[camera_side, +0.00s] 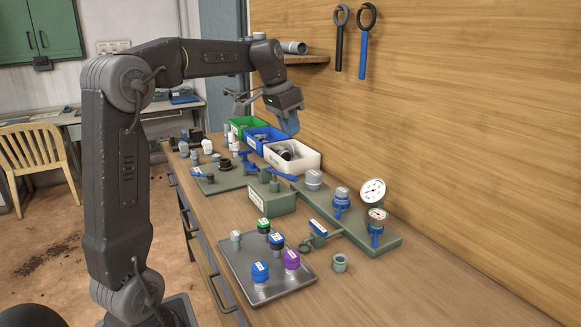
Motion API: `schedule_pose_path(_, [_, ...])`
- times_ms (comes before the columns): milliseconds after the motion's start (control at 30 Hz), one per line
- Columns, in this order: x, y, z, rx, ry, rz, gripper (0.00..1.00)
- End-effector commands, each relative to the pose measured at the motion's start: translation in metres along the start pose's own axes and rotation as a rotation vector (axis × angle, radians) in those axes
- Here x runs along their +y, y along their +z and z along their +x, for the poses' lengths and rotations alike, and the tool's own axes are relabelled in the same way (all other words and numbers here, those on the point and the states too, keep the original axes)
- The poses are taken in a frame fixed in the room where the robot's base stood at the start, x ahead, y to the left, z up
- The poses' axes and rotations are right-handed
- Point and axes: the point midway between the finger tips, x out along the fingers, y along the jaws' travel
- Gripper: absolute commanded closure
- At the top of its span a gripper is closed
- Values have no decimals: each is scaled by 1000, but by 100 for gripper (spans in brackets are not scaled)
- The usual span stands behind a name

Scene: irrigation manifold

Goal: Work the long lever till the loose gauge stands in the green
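Two round white-faced gauges stand at the right end of the green manifold plate (390,243): a larger upper gauge (373,191) and a smaller lower gauge (377,214) above a blue-handled fitting. Their needles and any green band are too small to read. I cannot tell which one is loose. A blue lever (282,175) reaches across the top of a green block (270,201). A shorter blue lever (318,228) sits on a valve nearer the front. I cannot tell which is the long lever. My gripper (288,122) hangs above the bins, apart from levers and gauges; its finger gap is unclear.
White (305,164), blue (250,139) and green (236,126) bins stand along the wall. A grey tray (235,277) with several coloured-capped parts lies in front, with a loose ring fitting (340,263) beside it. The bench's right front is clear.

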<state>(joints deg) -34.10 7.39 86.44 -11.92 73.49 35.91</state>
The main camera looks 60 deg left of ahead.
Motion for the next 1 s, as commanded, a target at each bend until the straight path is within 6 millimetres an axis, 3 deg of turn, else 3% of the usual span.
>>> schedule_pose_path(33, [-22,-5,4,-6,9,-7,100])
schedule_pose_path(100, [-46,-10,7,-9,20,-3,100])
schedule_pose_path(300, [-89,-14,12,-9,41,6,100])
schedule_pose_path(433, [-98,-14,13,-8,45,11,100])
schedule_pose_path(767, [-98,-14,14,-8,45,11,100])
schedule_pose_path(1000, [-96,-13,37,-11,49,11,100])
